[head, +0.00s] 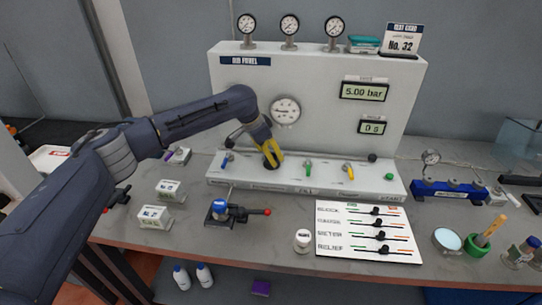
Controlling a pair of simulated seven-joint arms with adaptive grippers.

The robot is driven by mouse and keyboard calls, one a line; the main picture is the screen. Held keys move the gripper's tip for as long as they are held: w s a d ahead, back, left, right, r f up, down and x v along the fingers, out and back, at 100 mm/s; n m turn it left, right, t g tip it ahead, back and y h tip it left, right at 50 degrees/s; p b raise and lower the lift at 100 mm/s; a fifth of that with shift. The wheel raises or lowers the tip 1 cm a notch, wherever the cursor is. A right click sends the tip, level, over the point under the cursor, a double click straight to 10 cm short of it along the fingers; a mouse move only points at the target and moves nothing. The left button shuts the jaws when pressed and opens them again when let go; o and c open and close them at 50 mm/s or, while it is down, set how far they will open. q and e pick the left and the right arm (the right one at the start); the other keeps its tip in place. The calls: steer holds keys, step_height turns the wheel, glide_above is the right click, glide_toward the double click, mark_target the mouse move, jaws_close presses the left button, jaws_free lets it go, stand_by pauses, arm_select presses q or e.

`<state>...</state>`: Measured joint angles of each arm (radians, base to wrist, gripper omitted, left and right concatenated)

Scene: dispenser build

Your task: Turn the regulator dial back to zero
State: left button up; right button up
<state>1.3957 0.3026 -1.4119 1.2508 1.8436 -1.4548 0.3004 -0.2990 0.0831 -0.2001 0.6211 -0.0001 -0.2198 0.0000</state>
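The regulator dial (270,164), a dark round knob, sits on the white base ledge of the panel, below the big round gauge (286,110). My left gripper (270,155) reaches down from the left with yellow fingers at the dial, partly hiding it. The fingertips look to be on either side of it, but I cannot tell whether they are closed on it. The upper display (364,91) reads 5.00 bar. My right gripper is not in view.
Coloured valve handles, including a green one (308,167) and a yellow one (349,172), stand along the same ledge. A slider card (367,231), a white jar (302,240) and a blue clamp-like device (224,210) lie in front. Three small gauges top the panel (230,80).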

arm_select(q)
steer(key=shift+x, duration=0.8)
steer(key=c, duration=1.3)
steer(key=shift+n, duration=0.3)
steer(key=n+t+y, duration=0.1)
steer(key=n, duration=0.3)
steer(key=shift+d+r+n, duration=0.1)
steer(key=shift+n, duration=0.2)
steer(key=n+t+y, duration=0.1)
steer(key=n+y, duration=0.1)
steer(key=n, duration=0.3)
steer(key=shift+s, duration=0.1)
steer(key=shift+n+y, duration=0.3)
